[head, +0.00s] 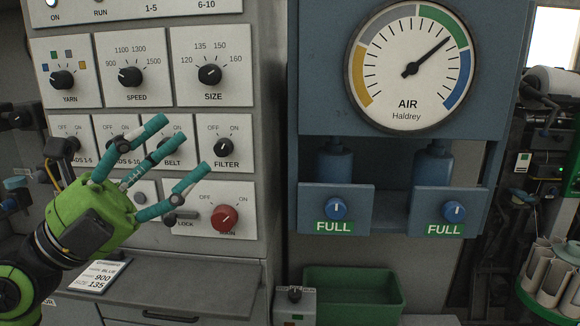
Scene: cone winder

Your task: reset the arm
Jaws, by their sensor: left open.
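My left gripper (182,147), green with teal fingers, is open and empty in front of the grey control panel (262,120). Its fingers point up and to the right, with the tips near the BELT knob (166,143) and the FILTER knob (223,147). They partly cover the second row of knobs. The red MAIN knob (225,218) is just to the right of and below the lower finger. The LOCK part (187,217) lies beside that finger; I cannot tell whether they touch. My right gripper is not in view.
YARN (63,80), SPEED (131,76) and SIZE (210,75) knobs sit above. A card (101,277) reading BLUE, 900, 135 stands below. Right are the AIR gauge (408,90), two blue knobs (336,208) over FULL labels, and a green bin (352,290).

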